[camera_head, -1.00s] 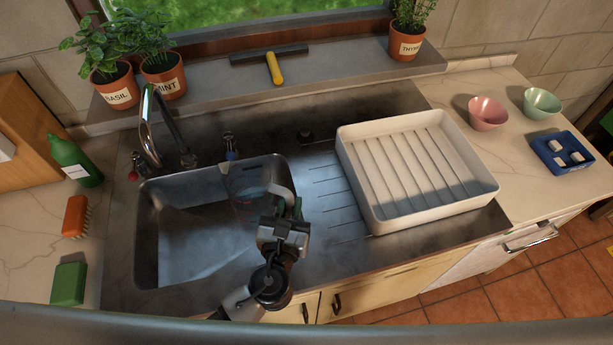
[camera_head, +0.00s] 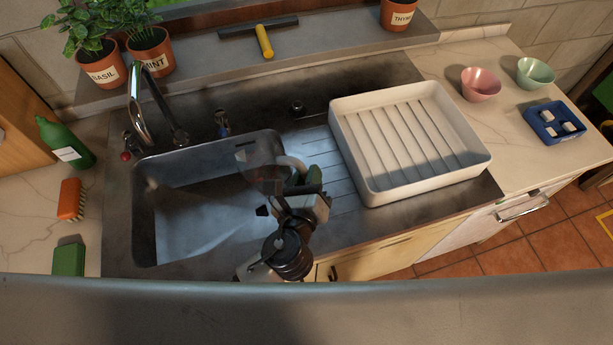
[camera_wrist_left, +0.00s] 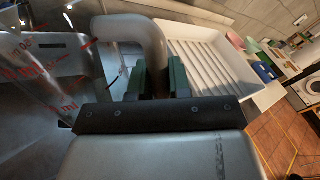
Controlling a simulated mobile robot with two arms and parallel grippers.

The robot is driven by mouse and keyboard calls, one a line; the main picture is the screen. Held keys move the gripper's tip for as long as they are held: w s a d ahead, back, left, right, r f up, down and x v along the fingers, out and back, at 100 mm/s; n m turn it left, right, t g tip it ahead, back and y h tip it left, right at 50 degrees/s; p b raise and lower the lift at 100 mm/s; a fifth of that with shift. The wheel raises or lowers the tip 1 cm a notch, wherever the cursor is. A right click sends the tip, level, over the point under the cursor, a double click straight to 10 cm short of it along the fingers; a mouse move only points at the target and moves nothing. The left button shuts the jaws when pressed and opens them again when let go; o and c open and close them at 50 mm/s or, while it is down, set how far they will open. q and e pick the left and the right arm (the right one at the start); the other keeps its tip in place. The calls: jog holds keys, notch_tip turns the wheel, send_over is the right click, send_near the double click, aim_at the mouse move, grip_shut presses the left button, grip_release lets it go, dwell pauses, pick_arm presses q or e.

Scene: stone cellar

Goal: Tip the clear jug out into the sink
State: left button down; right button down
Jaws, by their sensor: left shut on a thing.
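The clear jug (camera_head: 262,180) is over the right part of the steel sink (camera_head: 190,215) in the head view. It is see-through and hard to make out there; its tilt and contents cannot be told. In the left wrist view the jug (camera_wrist_left: 40,75) shows at the left with red print on its wall. Its pale curved handle (camera_wrist_left: 130,32) sits between the dark green fingers. My left gripper (camera_head: 303,180) is shut on this handle, at the sink's right edge; it also shows in the left wrist view (camera_wrist_left: 160,80). My right gripper is not in view.
A white ribbed tray (camera_head: 365,183) stands on the drainer right of the sink. The tap (camera_head: 137,105) rises behind the sink's left side. A green bottle (camera_head: 66,143), a brush (camera_head: 70,199) and a green block (camera_head: 68,260) line the left counter. Bowls (camera_head: 481,84) stand far right.

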aim_at(275, 171)
pick_arm(q)
jog(key=shift+a+r+n, duration=0.1)
jog(key=shift+r+n, duration=0.2)
jog(key=shift+w+a+r+n+h, duration=0.1)
jog(key=shift+a+r+n+h, duration=0.15)
jog(key=shift+r+n, duration=0.4)
jog(key=shift+w+a+n+g+h, duration=0.2)
jog(key=shift+a+n, duration=0.1)
jog(key=shift+n, duration=0.35)
jog(key=shift+w+a+n+g+h, duration=0.1)
jog(key=shift+a+n+g, duration=0.15)
jog(key=shift+n, duration=0.35)
jog(key=shift+w+a+n+h+b, duration=0.15)
jog(key=shift+w+a+n+b, duration=0.05)
jog(key=shift+a+n+b, duration=0.25)
jog(key=shift+w+a+n+h+b, duration=0.15)
jog(key=shift+a+n+b, duration=0.15)
jog(key=shift+a+n, duration=0.25)
jog(key=shift+w+a+n+g+p, duration=0.1)
jog(key=shift+a+n+g+p, duration=0.2)
jog(key=shift+a+n, duration=0.1)
jog(key=shift+w+a+f+n, duration=0.2)
jog(key=shift+w+a+n, duration=0.05)
jog(key=shift+a+n, duration=0.3)
